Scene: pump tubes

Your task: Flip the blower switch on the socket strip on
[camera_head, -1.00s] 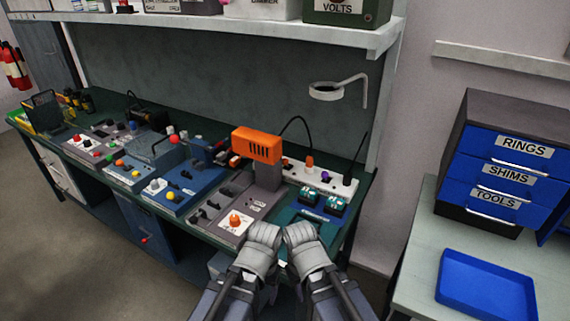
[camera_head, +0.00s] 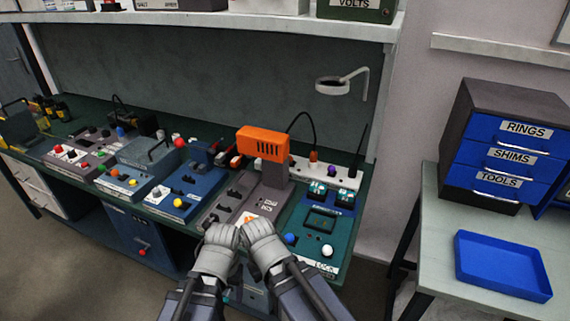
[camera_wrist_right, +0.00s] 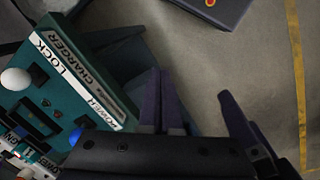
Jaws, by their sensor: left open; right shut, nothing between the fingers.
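The white socket strip (camera_head: 301,168) lies at the back right of the bench in the head view. It carries an orange plug or switch, a purple knob and a black plug. I cannot tell which part is the blower switch or how it is set. My left gripper (camera_head: 222,236) and right gripper (camera_head: 258,230) are side by side in front of the bench's near edge, well short of the strip. The left is open; its fingertips are hardly visible. In the right wrist view my right gripper (camera_wrist_right: 162,100) is shut and empty, beside the teal charger panel (camera_wrist_right: 50,88).
The teal charger panel (camera_head: 337,245) with blue and white knobs lies between my grippers and the strip. An orange-topped machine (camera_head: 262,146) stands left of the strip. A ring lamp (camera_head: 331,86) hangs above. A blue tray (camera_head: 502,265) is on the right table.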

